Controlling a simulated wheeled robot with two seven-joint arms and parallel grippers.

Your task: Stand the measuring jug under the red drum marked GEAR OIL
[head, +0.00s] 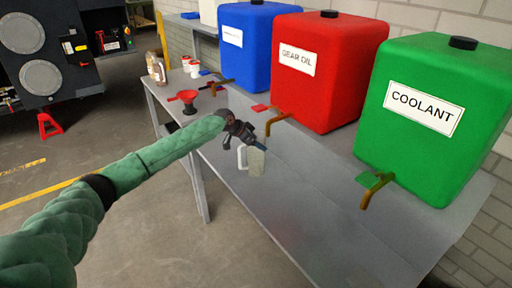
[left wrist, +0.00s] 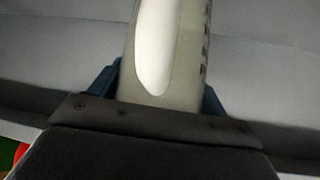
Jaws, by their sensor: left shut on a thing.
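The measuring jug (head: 256,163) is pale and see-through with a white handle, and looks upright. My left gripper (head: 254,144) is shut on it from above. In the left wrist view the jug (left wrist: 190,50) sits between the fingers, with dark marks along one side. The red drum marked GEAR OIL (head: 328,85) stands on the bench, and its brown tap (head: 274,124) with a red lever points down. The jug is nearer the bench's front than this tap, slightly left of it. I cannot tell whether its base touches the bench. My right gripper is not in view.
A blue drum (head: 245,50) stands left of the red one, and a green COOLANT drum (head: 430,125) stands right. A red funnel (head: 190,103), bottles and tubs are at the bench's far left end. The grey bench (head: 310,200) is clear in front of the drums.

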